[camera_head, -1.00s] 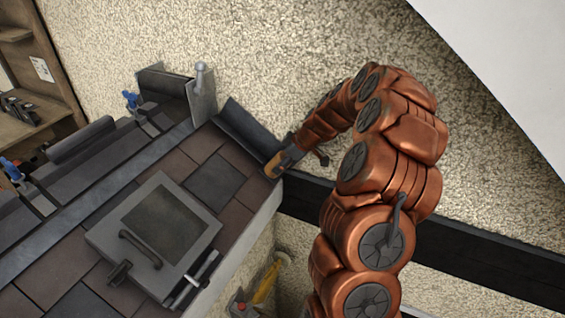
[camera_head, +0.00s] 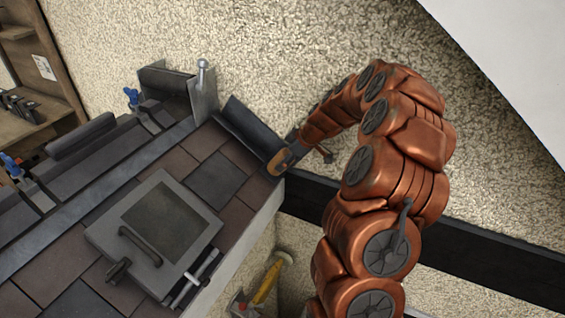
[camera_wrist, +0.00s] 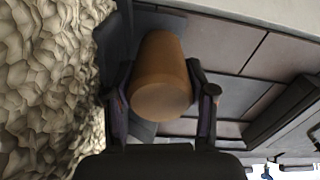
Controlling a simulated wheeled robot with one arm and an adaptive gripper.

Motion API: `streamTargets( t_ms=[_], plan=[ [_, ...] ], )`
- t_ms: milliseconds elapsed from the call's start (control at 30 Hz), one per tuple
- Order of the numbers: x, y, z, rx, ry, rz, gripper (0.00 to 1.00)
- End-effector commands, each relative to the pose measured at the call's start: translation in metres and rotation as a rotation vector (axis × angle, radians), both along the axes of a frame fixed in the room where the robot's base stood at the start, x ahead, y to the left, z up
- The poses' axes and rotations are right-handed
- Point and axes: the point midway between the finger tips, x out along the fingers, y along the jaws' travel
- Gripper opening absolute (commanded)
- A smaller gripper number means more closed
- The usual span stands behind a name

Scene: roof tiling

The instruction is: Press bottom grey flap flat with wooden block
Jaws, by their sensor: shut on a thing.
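My gripper (camera_wrist: 162,112) is shut on the wooden block (camera_wrist: 160,80), a rounded brown piece seen end-on between the fingers in the wrist view. In the head view the block (camera_head: 279,162) shows as a small orange-brown piece at the lower end of the dark grey flap (camera_head: 250,130). The flap runs along the roof's edge by the rough wall and appears tilted up. In the wrist view grey sheet (camera_wrist: 150,20) shows behind the block. I cannot tell whether block and flap touch.
A framed roof window (camera_head: 155,232) with a handle sits on the brown and grey tiles (camera_head: 215,178). A metal upstand with a rod (camera_head: 203,90) stands at the flap's upper end. A dark beam (camera_head: 430,240) crosses the pebbled wall. A yellow-handled hammer (camera_head: 268,282) lies below the roof edge.

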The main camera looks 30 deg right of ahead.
Motion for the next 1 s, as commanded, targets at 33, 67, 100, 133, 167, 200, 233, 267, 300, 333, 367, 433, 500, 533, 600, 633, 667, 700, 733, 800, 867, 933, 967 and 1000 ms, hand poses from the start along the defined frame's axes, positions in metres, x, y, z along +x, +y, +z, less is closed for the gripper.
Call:
streamTargets(
  t_ms=[33,67,100,133,167,200,233,267,300,333,367,433,500,533,600,633,667,700,733,800,867,933,967,1000],
  plan=[
    [-0.002,-0.001,0.002,-0.002,-0.001,0.0,0.21],
    [-0.002,-0.002,0.004,-0.002,-0.001,0.0,0.21],
    [-0.004,-0.002,0.006,-0.002,-0.001,0.0,0.21],
    [-0.005,-0.003,0.008,-0.002,-0.001,0.0,0.21],
    [-0.006,-0.004,0.009,-0.002,-0.001,0.0,0.21],
    [-0.007,-0.004,0.011,-0.002,-0.001,0.0,0.21],
    [-0.007,-0.005,0.013,-0.002,-0.002,-0.001,0.21],
    [-0.008,-0.006,0.014,-0.002,-0.002,-0.001,0.21],
    [-0.009,-0.007,0.016,-0.002,-0.002,-0.002,0.21],
    [-0.01,-0.008,0.018,-0.002,-0.002,-0.002,0.21],
    [-0.011,-0.008,0.019,-0.002,-0.002,-0.003,0.21],
    [-0.014,-0.009,0.023,-0.002,-0.002,-0.002,0.21],
    [-0.016,-0.011,0.026,-0.002,0.0,-0.001,0.21],
    [-0.017,-0.011,0.028,-0.002,0.0,-0.001,0.21],
    [-0.019,-0.012,0.032,-0.002,0.0,-0.001,0.21],
    [-0.02,-0.013,0.034,-0.002,-0.002,-0.002,0.21],
    [-0.021,-0.014,0.036,-0.002,-0.002,-0.002,0.21],
    [-0.022,-0.015,0.038,-0.002,-0.004,-0.003,0.21],
    [-0.022,-0.015,0.04,-0.002,-0.004,-0.003,0.21],
    [-0.024,-0.017,0.044,-0.003,-0.004,-0.003,0.21],
    [-0.026,-0.018,0.047,-0.003,-0.005,-0.002,0.21],
    [-0.029,-0.018,0.05,-0.003,-0.003,-0.001,0.21],
    [-0.029,-0.019,0.051,-0.002,-0.002,-0.001,0.21],
    [-0.03,-0.019,0.052,-0.002,-0.001,0.0,0.21]
  ],
)
